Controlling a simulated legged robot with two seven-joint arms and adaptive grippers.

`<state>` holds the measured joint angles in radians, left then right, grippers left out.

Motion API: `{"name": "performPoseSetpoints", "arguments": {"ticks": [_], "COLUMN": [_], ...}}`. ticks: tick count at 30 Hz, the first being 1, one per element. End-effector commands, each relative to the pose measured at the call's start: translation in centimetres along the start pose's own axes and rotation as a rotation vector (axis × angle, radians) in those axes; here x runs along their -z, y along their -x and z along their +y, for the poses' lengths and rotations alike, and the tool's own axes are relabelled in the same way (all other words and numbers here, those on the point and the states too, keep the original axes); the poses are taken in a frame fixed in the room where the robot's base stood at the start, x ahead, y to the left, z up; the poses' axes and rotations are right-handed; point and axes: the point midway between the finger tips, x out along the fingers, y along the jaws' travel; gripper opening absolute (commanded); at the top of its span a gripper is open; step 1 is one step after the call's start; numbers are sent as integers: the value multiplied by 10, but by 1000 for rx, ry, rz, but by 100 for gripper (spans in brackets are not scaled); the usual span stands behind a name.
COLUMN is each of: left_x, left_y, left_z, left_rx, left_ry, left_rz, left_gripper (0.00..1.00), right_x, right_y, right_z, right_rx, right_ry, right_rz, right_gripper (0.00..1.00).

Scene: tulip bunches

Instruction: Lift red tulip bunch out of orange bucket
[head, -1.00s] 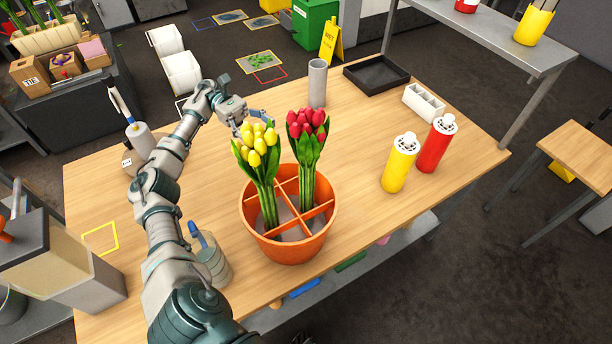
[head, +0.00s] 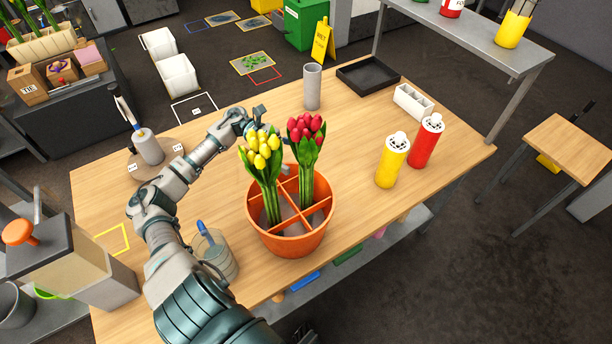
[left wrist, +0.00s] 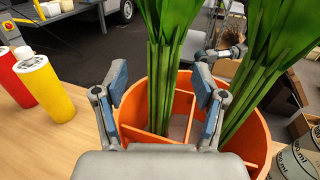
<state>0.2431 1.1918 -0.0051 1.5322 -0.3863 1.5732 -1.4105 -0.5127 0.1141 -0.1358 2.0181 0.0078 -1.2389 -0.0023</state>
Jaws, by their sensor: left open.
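The red tulip bunch (head: 308,148) stands upright in the right-hand part of the divided orange bucket (head: 290,242). The yellow tulip bunch (head: 265,175) stands to its left in the same bucket. My left gripper (head: 260,120) is behind the tulips, its fingers partly hidden in the head view. In the left wrist view my left gripper (left wrist: 160,80) is open, with the red bunch's green stems (left wrist: 165,90) showing between its fingers; I cannot tell whether they touch. The yellow bunch's stems (left wrist: 255,85) are right of the fingers. Both flower heads are outside that view.
A grey cylinder (head: 312,87) and black tray (head: 367,74) are behind the bucket. Yellow (head: 391,162) and red (head: 426,142) bottles stand right. A clear beaker (head: 217,256) is at left. A grey jointed part (left wrist: 228,52), perhaps my right gripper, shows beyond the bucket.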

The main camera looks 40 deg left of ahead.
Motion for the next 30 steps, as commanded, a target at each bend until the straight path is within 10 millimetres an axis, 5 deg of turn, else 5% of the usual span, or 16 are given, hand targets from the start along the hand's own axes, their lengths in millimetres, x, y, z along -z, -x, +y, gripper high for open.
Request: {"name": "performPoseSetpoints", "arguments": {"ticks": [6, 14, 16, 23, 30], "left_x": [0, 2, 1, 1, 0], "left_y": [-30, -34, -35, -36, -36], "left_z": [-4, -3, -3, -3, -3], "left_rx": [2, 0, 0, 0, 0], "left_ry": [0, 1, 0, 0, -1], "left_rz": [-1, -2, -1, 0, -1], "left_gripper": [71, 71, 61, 3, 0], "right_x": [-4, -5, -5, -5, -5], "right_y": [-14, -18, -18, -18, -18], "right_z": [-2, -3, -3, -3, -3], "right_rx": [-1, -1, -1, -1, -1], "right_ry": [2, 2, 2, 2, 2], "right_rz": [-4, -6, -6, -6, -6], "right_gripper": [58, 58, 58, 58, 58]}}
